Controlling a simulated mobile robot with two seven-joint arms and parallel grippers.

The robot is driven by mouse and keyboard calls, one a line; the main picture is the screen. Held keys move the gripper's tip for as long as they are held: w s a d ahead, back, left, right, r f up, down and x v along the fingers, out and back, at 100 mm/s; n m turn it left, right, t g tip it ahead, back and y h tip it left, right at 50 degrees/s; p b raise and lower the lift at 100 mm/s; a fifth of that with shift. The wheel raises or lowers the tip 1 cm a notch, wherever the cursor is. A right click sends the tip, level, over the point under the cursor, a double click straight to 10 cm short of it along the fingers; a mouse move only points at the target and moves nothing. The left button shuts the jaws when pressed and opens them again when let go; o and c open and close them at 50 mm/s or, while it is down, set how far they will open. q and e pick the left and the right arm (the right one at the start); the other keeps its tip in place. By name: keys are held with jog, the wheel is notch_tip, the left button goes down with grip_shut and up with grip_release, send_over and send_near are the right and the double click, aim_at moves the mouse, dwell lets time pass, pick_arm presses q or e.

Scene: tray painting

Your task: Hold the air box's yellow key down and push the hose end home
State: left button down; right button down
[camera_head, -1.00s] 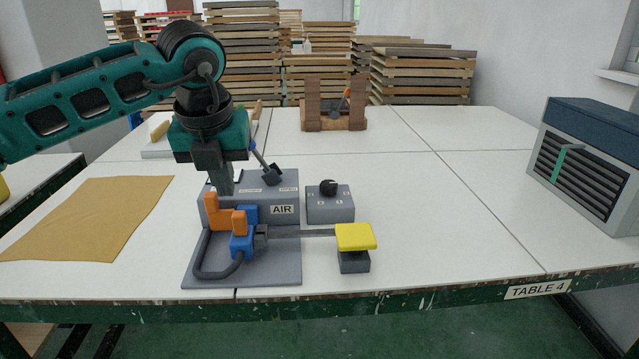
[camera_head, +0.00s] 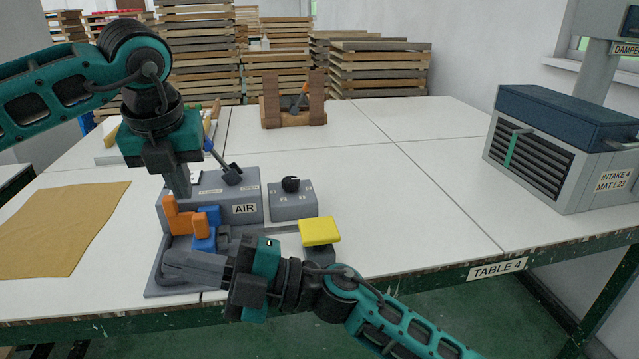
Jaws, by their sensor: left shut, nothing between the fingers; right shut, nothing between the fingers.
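The grey air box (camera_head: 242,182) with an AIR label stands on a grey base plate (camera_head: 158,291). The yellow key (camera_head: 319,231) is a flat pad over a dark block, right of the plate. At the box's front are an orange L-shaped part (camera_head: 179,220) and blue fittings (camera_head: 204,243). My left gripper (camera_head: 181,191) is shut, pointing down just above and behind the orange part; I cannot tell whether it touches. My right gripper (camera_head: 168,266) is shut and empty, lying level across the plate below the blue fittings. It hides the dark hose and the arm to the key.
A small grey box with a black knob (camera_head: 291,201) stands right of the air box. A tan cloth (camera_head: 60,229) lies left. A wooden rack (camera_head: 292,108) stands at the back, a grey intake unit (camera_head: 555,162) far right. The white table (camera_head: 410,220) is clear between.

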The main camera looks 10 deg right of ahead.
notch_tip(320, 180, down, 2)
jog(key=a+n+g+h, duration=0.2)
jog(key=n+g+h, duration=0.3)
jog(key=n, duration=0.2)
notch_tip(320, 180, up, 3)
jog(key=t+h, duration=0.5)
jog(key=h, duration=1.1)
send_over(320, 231)
jog(key=shift+w+m, duration=0.15)
jog(key=shift+m, duration=0.25)
jog(key=shift+f, duration=0.1)
